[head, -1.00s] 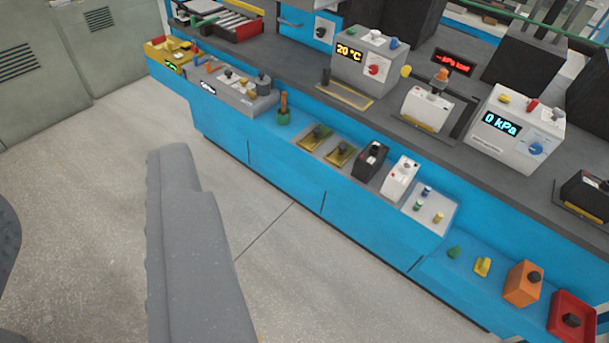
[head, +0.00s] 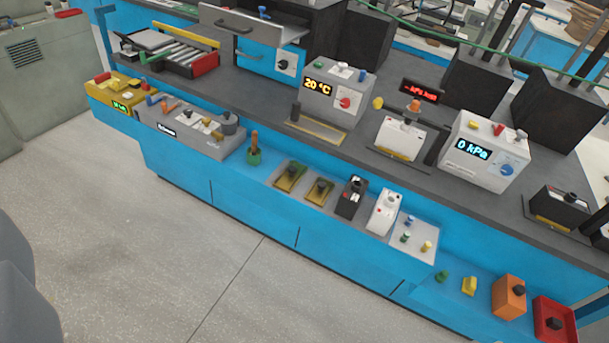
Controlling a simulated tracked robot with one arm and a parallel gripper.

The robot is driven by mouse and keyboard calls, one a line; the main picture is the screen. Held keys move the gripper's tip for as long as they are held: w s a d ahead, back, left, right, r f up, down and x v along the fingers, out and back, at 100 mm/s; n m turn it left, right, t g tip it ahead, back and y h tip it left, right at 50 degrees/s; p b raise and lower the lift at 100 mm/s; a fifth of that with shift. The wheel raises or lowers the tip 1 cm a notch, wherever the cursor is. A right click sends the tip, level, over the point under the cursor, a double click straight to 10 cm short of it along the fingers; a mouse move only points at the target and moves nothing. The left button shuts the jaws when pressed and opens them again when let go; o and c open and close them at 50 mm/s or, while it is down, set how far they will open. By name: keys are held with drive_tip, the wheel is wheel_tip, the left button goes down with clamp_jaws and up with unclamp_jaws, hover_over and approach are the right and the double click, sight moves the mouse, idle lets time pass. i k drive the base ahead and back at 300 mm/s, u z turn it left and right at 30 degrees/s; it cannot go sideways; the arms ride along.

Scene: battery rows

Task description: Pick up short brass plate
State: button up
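Two small brass-coloured plates with dark knobs lie side by side on the low blue shelf along the bench front, near the middle of the head view. The left plate (head: 290,178) lies beside the right plate (head: 319,193); both look similar, and I cannot tell which is the short one. A longer, thin brass-edged strip (head: 318,131) lies on the dark bench top in front of the 20 °C box. My gripper is not in view.
Right of the plates stand a black block (head: 350,198), a white block (head: 383,212) and small coloured pegs (head: 407,237). A green-based handle (head: 254,155) stands to their left. Farther right are an orange box (head: 508,297) and red tray (head: 541,320). The grey floor (head: 130,215) in front is clear.

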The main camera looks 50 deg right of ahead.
sight(321, 189)
drive_tip(key=z, duration=0.35)
drive_tip(key=i, duration=1.25)
drive_tip(key=z, duration=0.75)
